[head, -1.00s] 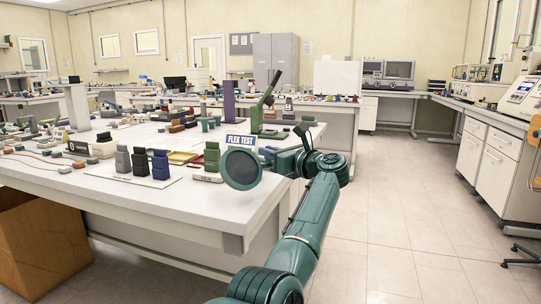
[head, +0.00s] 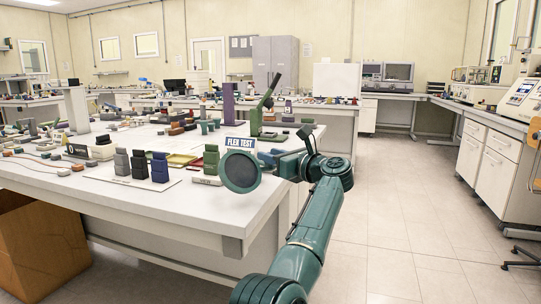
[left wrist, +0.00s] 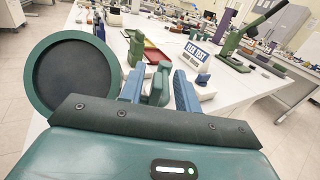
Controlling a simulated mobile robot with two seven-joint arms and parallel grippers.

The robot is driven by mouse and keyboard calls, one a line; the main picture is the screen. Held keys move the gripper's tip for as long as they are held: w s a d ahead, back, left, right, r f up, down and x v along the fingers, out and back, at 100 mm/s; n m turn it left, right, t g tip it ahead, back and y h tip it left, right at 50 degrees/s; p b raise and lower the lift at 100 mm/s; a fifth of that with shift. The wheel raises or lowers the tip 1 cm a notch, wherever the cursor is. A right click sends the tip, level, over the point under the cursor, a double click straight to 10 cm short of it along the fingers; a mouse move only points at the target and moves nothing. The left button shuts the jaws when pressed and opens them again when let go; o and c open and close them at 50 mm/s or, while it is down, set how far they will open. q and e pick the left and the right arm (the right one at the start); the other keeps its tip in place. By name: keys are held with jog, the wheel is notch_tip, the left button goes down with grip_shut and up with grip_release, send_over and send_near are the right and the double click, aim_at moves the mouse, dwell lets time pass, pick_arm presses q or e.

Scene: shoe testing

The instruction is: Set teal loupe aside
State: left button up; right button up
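The teal loupe (head: 241,171) is a round teal ring with a dark disc in it. My left gripper (head: 270,159) is just right of the ring. Its blue fingers (left wrist: 159,78) stand on either side of a teal-green piece, which looks like the loupe's handle; where it joins the ring is hidden. My right gripper is in neither view.
The white table (head: 195,219) has dark blocks (head: 140,165), a green block (head: 211,160), a yellow tray (head: 183,159), a FLEX TEST sign (head: 240,142) and a green stand (head: 257,118). A cardboard box (head: 40,245) stands at the left.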

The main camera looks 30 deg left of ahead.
pick_arm(q)
jog(key=v, duration=1.2)
jog(key=shift+d, duration=0.1)
